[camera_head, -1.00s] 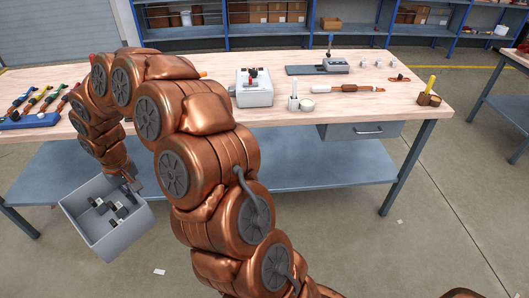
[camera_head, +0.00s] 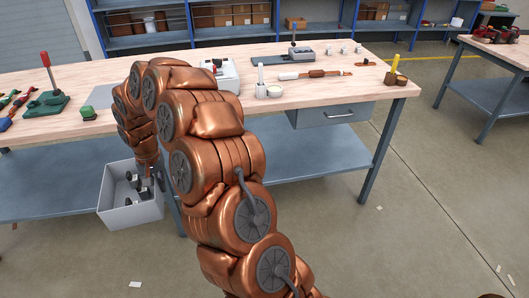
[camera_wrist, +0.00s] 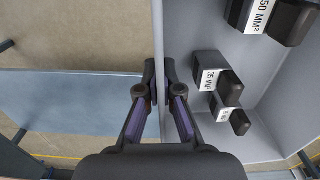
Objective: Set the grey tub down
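The grey tub (camera_head: 137,216) hangs in front of the workbench, at about the height of its lower shelf and seemingly above the floor. It looks roughly level. Several black blocks with white labels lie inside it; one label (camera_wrist: 209,79) reads 35 MM². My gripper (camera_wrist: 159,80) has its fingers on either side of the tub's wall, closed on it near the rim. The gap beneath the tub is hard to judge.
The workbench (camera_head: 350,91) holds a white box (camera_head: 228,78), a lever device (camera_head: 299,53) and a green base with a red handle (camera_head: 46,101). Its blue lower shelf (camera_head: 310,158) has free room. A second table (camera_head: 490,45) stands at right. The floor (camera_head: 340,240) is mostly clear.

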